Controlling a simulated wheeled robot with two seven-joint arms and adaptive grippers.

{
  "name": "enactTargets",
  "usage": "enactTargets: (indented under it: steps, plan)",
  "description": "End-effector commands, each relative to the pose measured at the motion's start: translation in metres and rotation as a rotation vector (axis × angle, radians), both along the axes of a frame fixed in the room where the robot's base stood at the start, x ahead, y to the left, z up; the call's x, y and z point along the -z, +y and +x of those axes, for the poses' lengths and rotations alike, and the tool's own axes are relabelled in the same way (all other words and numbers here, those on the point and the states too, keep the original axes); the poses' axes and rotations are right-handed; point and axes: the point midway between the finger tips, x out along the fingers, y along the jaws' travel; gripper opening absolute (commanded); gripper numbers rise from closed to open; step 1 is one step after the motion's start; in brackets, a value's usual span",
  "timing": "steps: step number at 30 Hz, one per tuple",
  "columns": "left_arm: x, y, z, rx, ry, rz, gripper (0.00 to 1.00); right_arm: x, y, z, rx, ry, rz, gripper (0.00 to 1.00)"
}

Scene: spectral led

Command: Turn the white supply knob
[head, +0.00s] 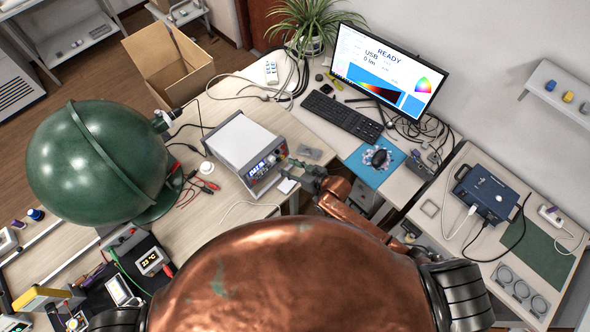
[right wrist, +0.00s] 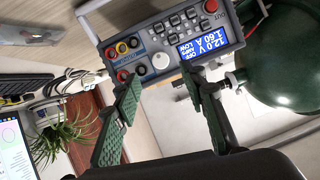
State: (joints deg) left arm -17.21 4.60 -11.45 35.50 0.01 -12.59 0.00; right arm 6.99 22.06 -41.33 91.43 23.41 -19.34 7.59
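The power supply (head: 240,141) is a light box with a dark front panel, standing on the wooden bench in the head view. In the right wrist view its panel (right wrist: 180,40) shows a lit blue display, several buttons, colored sockets and a red button. The white supply knob (right wrist: 160,61) is on this panel, left of the display. My right gripper (head: 296,172) is in front of the panel. In the right wrist view its green-padded fingers (right wrist: 165,85) are spread, with the knob seen between and beyond the tips; nothing is held. My left gripper is out of view.
A big green sphere (head: 95,160) stands left of the supply. Red and black leads (head: 203,184) lie on the bench between them.

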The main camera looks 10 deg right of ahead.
Motion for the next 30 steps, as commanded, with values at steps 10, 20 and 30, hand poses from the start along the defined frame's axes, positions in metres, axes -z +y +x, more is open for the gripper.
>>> enactTargets:
  steps: [10, 20, 30]
  plan:
    - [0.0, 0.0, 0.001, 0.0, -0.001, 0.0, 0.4, -0.02, -0.027, -0.03, 0.0, 0.001, -0.001, 0.39]
    - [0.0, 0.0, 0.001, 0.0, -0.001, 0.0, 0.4, -0.021, -0.028, -0.031, 0.0, 0.001, -0.001, 0.39]
    - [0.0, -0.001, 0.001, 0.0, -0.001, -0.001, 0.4, -0.021, -0.028, -0.031, 0.0, 0.001, -0.001, 0.39]
